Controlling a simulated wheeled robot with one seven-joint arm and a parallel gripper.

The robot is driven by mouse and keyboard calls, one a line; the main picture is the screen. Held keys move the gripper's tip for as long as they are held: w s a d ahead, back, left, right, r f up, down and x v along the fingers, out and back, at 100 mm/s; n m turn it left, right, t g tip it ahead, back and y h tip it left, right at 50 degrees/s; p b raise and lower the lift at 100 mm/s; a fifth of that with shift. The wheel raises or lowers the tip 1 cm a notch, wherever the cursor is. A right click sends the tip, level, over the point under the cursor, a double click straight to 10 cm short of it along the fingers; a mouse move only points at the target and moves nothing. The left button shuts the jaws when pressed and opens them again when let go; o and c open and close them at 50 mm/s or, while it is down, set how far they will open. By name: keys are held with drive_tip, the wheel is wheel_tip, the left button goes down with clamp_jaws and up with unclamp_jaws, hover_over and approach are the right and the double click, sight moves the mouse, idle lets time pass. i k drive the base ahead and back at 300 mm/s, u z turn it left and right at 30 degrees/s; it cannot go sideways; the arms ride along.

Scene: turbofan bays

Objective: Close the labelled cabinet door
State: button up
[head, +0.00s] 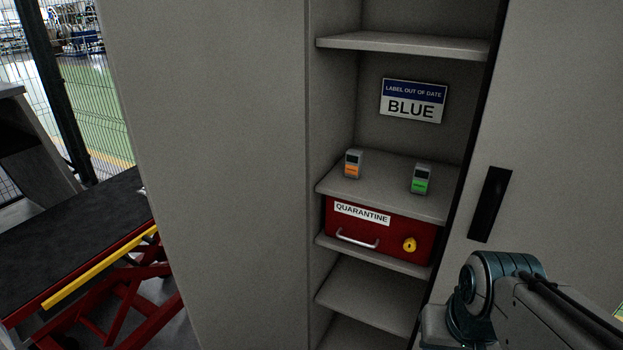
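A tall grey cabinet stands ahead with its inside showing between a plain grey panel (215,170) on the left and a grey door (560,130) on the right. The door stands open, with a dark free edge and a black handle (490,205) near that edge. A sign (413,101) inside on the back wall reads "LABEL OUT OF DATE" and "BLUE". No label shows on the visible part of the door. My arm crosses the lower right corner in front of the door. My gripper's fingers are out of view.
A shelf (400,45) is empty. Another shelf (395,189) holds an orange-marked device (353,164) and a green-marked device (421,180). Below sits a red "QUARANTINE" box (380,228). A lift table (75,240) and mesh fence (85,90) stand at left.

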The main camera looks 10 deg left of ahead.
sight(210, 93)
drive_tip(key=z, duration=3.1)
drive_tip(key=k, duration=2.55)
drive_tip(key=u, duration=2)
